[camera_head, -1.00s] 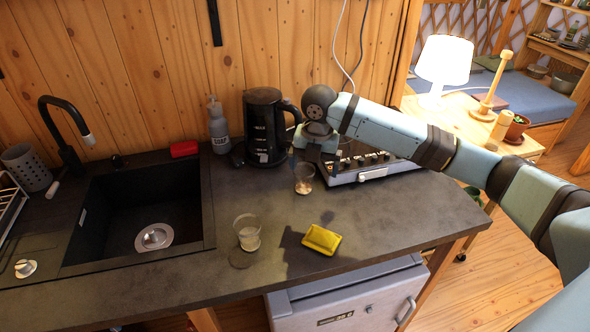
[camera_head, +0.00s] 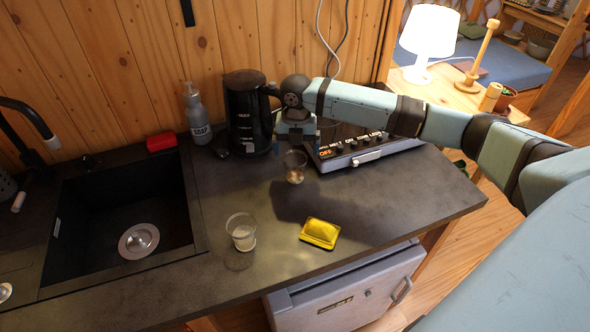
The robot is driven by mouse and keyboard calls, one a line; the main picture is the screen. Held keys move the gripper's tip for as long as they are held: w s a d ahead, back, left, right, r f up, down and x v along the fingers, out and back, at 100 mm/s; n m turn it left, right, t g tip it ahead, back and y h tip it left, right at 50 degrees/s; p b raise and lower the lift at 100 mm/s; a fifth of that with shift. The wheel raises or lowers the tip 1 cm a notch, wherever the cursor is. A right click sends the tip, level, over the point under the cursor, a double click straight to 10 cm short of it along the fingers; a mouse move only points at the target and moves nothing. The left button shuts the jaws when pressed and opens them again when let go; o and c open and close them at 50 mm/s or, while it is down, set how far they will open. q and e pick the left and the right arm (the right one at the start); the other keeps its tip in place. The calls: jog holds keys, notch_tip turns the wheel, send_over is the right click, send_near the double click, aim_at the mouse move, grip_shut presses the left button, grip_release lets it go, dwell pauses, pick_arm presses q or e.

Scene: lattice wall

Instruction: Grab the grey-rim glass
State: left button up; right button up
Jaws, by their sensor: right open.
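Two clear glasses stand upright on the dark counter. The back glass (camera_head: 295,167) has a brownish tint low down, and the front glass (camera_head: 241,232) looks paler with a whitish base. Rim colours are too small to tell surely, so I cannot say which has the grey rim. My right gripper (camera_head: 296,143) points down just above the back glass, its fingers open and empty. The fingertips are small and dark against the counter. My left gripper is out of view.
A black kettle (camera_head: 249,113) and a soap bottle (camera_head: 197,114) stand behind on the left. A control panel box (camera_head: 365,150) is close on the right. The sink (camera_head: 120,215) is at left.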

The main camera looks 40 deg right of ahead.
aim_at(295, 159)
notch_tip(295, 159, down, 5)
jog(key=shift+w+a+p, duration=0.1)
jog(key=shift+w+p, duration=0.05)
jog(key=shift+p, duration=0.15)
jog(key=c, duration=1)
jog(key=shift+c, duration=0.3)
jog(key=shift+r, duration=0.15)
